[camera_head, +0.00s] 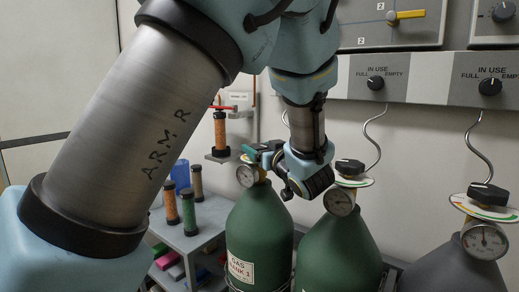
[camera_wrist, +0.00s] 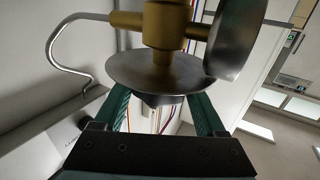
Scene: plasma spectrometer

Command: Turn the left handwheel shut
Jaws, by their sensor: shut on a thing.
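The left green gas tank (camera_head: 262,225), labelled as tank 1, stands below my gripper (camera_head: 258,152). A round gauge (camera_head: 247,175) sits at its neck. In the head view my gripper hides the tank's handwheel. In the wrist view, the dark left handwheel (camera_wrist: 157,99) shows under a round metal disc (camera_wrist: 158,72) on a brass valve (camera_wrist: 165,25). My teal fingers stand on both sides of the handwheel, shut on it. The disc hides part of the grip. How far the handwheel is turned cannot be seen.
A middle green tank (camera_head: 340,250) with a black handwheel (camera_head: 350,167) stands close to the right of my gripper. A grey tank (camera_head: 455,272) is at far right. A shelf (camera_head: 205,240) with coloured cylinders is left. Curved pipes and a control panel (camera_head: 430,82) are behind.

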